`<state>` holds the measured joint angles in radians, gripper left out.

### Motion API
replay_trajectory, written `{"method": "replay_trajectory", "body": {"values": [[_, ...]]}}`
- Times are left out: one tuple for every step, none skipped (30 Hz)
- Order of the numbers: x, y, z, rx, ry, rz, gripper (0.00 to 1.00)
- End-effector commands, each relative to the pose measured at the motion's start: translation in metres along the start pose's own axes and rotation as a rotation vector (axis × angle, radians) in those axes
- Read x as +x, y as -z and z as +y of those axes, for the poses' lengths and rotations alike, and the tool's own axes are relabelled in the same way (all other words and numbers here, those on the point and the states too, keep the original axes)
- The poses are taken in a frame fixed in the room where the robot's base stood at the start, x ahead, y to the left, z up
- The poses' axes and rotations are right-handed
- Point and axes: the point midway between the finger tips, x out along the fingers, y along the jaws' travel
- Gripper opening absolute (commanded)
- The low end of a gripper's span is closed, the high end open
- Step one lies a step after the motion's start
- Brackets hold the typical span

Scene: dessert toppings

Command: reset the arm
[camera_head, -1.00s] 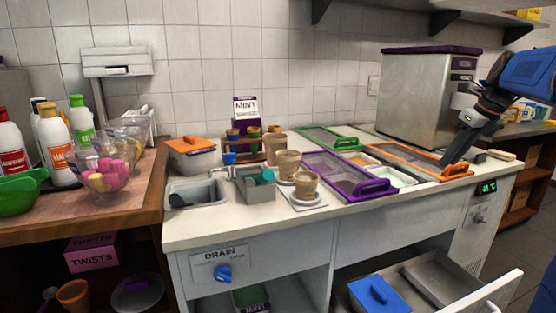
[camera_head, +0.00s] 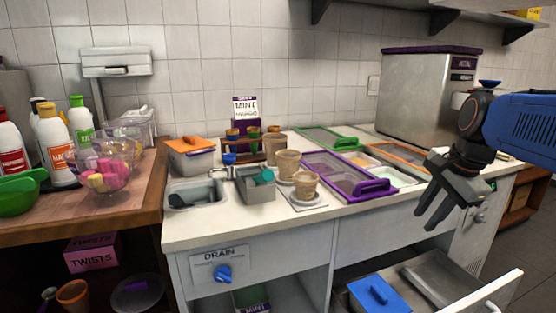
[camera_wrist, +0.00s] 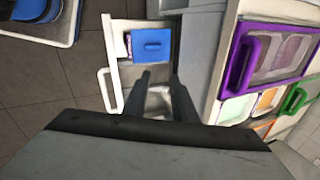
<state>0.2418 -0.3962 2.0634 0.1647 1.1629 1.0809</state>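My gripper (camera_head: 432,221) hangs in front of the right part of the counter, above the open drawer, with its fingers pointing down and to the left. In the wrist view its two dark fingers (camera_wrist: 159,88) stand apart with nothing between them, so it is open and empty. My blue arm comes in from the right edge and hides part of the orange-framed lid (camera_head: 398,155) and the counter's right end.
The open drawer (camera_head: 490,293) juts out below, with a blue-lidded container (camera_head: 375,295) in it. A purple-framed lid (camera_head: 350,178), a green-framed lid (camera_head: 328,139) and cups (camera_head: 305,186) stand on the counter (camera_head: 230,230). A steel machine (camera_head: 425,100) stands behind.

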Motion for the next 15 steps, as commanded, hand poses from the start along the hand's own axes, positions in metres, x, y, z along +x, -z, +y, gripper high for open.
{"method": "replay_trajectory", "body": {"values": [[0.004, -0.013, 0.017, -0.111, 0.002, 0.008, 0.25], [0.007, -0.019, 0.027, -0.179, 0.003, 0.013, 0.25], [0.012, -0.027, 0.039, -0.272, 0.004, 0.021, 0.25], [0.015, -0.033, 0.049, -0.34, 0.004, 0.026, 0.25], [0.019, -0.038, 0.059, -0.409, 0.003, 0.031, 0.25], [0.024, -0.045, 0.071, -0.502, 0.004, 0.038, 0.25], [0.028, -0.05, 0.081, -0.571, 0.003, 0.044, 0.25], [0.033, -0.054, 0.091, -0.641, 0.003, 0.049, 0.25], [0.038, -0.06, 0.104, -0.733, 0.003, 0.057, 0.25], [0.043, -0.064, 0.113, -0.801, 0.002, 0.062, 0.25], [0.047, -0.068, 0.123, -0.869, 0.0, 0.067, 0.25], [0.053, -0.072, 0.135, -0.954, 0.0, 0.074, 0.25], [0.058, -0.075, 0.143, -1.013, -0.001, 0.079, 0.25], [0.061, -0.078, 0.151, -1.071, -0.002, 0.084, 0.25], [0.067, -0.081, 0.16, -1.139, -0.004, 0.09, 0.25]]}}
